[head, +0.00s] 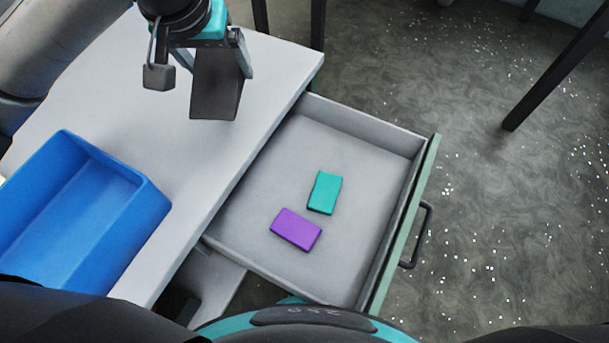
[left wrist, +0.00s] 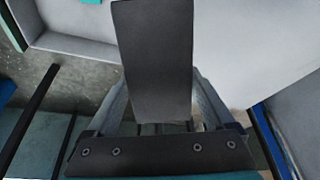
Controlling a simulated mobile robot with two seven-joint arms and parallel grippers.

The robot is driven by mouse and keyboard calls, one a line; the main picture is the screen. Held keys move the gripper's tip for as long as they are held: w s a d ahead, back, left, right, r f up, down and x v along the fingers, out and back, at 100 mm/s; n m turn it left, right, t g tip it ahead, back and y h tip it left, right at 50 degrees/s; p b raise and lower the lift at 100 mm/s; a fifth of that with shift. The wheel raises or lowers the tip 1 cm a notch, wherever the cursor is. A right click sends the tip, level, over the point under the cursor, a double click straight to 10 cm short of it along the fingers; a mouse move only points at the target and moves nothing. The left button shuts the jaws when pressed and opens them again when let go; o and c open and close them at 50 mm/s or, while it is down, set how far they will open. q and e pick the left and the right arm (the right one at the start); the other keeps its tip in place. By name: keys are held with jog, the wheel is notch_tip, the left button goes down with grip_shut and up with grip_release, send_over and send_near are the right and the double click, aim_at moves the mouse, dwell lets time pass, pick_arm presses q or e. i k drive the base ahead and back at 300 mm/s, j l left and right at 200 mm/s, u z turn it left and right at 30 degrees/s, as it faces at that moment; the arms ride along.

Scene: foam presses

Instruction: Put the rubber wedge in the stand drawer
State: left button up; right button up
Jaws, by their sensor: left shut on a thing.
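The rubber wedge (head: 217,84) is a dark grey block held by my left gripper (head: 215,60) above the table top, left of the drawer. It also fills the middle of the left wrist view (left wrist: 155,60), between the fingers. The stand drawer (head: 380,135) is pulled open on the right of the table. A teal block (head: 325,192) and a purple block (head: 296,230) lie on its floor, with bare floor around them. My right gripper is not in view.
A blue bin (head: 130,245) stands on the table (head: 275,65) at the left. The drawer front has a dark handle (head: 418,235) on its outer face. Dark legs (head: 560,75) stand on the speckled floor at upper right.

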aim_at(316, 150)
jog(key=l+u, duration=0.25)
jog(key=l, duration=0.5)
jog(key=l+u, duration=0.2)
jog(key=l, duration=0.6)
jog(key=i+l+u, duration=0.1)
jog(key=l, duration=0.15)
